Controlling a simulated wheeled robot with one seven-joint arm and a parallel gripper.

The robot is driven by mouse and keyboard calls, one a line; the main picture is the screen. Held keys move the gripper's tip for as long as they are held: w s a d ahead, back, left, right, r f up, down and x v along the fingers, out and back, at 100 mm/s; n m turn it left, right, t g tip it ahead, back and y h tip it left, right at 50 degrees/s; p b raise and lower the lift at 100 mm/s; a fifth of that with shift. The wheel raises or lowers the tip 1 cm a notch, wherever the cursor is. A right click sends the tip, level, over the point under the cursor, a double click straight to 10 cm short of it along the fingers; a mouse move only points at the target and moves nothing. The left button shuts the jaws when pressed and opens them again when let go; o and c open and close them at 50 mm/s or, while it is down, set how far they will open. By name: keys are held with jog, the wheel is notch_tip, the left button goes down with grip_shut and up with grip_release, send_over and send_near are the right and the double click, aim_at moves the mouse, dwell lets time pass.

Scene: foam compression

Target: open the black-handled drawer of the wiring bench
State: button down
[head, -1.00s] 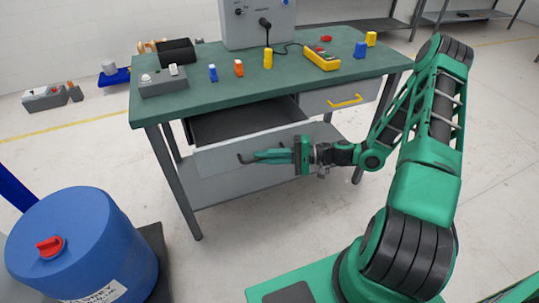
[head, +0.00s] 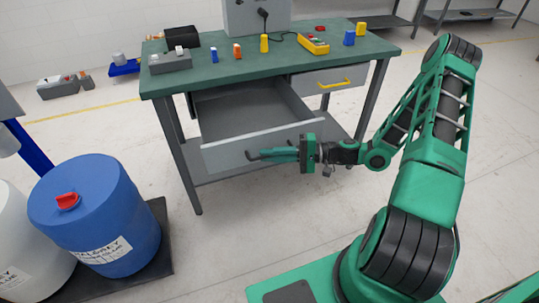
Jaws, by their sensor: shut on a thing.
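The wiring bench (head: 225,74) has a green top and grey legs. Its black-handled drawer (head: 215,158) is pulled well out towards me, and its empty grey inside shows. My gripper (head: 272,155) reaches in from the right at the drawer front and is shut on the black handle (head: 250,156). The green fingers hide most of the handle. The other drawer, with a yellow handle (head: 340,84), is closed at the right under the bench top.
A blue drum (head: 95,215) with a red cap and a white drum (head: 25,245) stand on a dark pallet (head: 165,255) at the left. Small coloured parts and a yellow meter (head: 313,43) lie on the bench top. The floor between drum and bench is clear.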

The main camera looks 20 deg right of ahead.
jog(key=shift+s+a+f, duration=0.1)
jog(key=c, duration=1.8)
grip_release()
jog(key=shift+c, duration=0.2)
jog(key=shift+d, duration=0.2)
jog(key=v, duration=1)
jog(key=shift+d, duration=0.35)
